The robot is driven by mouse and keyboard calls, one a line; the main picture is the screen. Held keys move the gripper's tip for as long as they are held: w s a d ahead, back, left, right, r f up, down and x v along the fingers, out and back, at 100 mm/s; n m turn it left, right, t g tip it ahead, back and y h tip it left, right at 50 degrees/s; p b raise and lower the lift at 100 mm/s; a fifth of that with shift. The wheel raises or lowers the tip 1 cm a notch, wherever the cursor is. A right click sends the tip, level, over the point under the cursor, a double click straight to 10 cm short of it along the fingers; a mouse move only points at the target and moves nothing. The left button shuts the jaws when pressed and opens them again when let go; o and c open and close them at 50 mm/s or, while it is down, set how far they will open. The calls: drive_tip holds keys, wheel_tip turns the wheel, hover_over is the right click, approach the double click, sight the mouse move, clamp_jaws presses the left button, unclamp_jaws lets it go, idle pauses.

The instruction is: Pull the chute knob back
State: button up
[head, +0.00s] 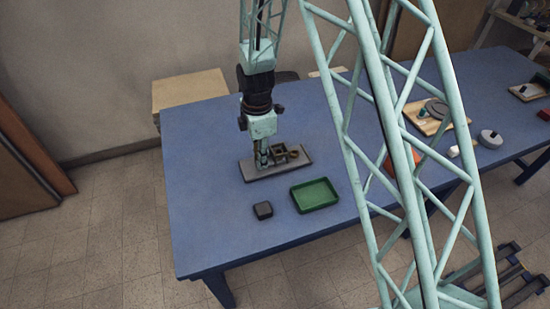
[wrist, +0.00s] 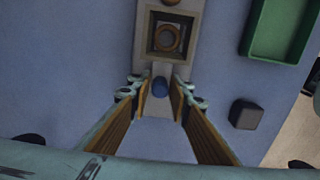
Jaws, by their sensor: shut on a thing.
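The chute is a small grey-brown box (wrist: 171,35) with a square opening, on a flat grey base plate (head: 295,165) on the blue table. A tan ring (wrist: 167,38) shows inside the opening. In the head view my gripper (head: 262,158) stands over the left part of the plate and hides the knob.
A green tray (head: 315,195) and a dark grey block (head: 263,210) lie in front of the plate on the blue table (head: 215,235). A wooden board (head: 428,122) and a grey round piece (head: 490,139) are farther right. The table left of the plate is clear.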

sight(247, 169)
drive_tip(key=shift+s+a, duration=0.2)
drive_tip(key=shift+a, duration=0.6)
drive_tip(key=shift+s+a, duration=0.25)
drive_tip(key=shift+a, duration=0.6)
drive_tip(key=shift+s+a, duration=0.2)
drive_tip(key=shift+a, duration=0.8)
drive_tip(key=o, duration=1.4)
drive_tip(key=shift+r, duration=0.1)
drive_tip(key=shift+r+p, duration=1.55)
drive_tip(key=shift+r, duration=1.9)
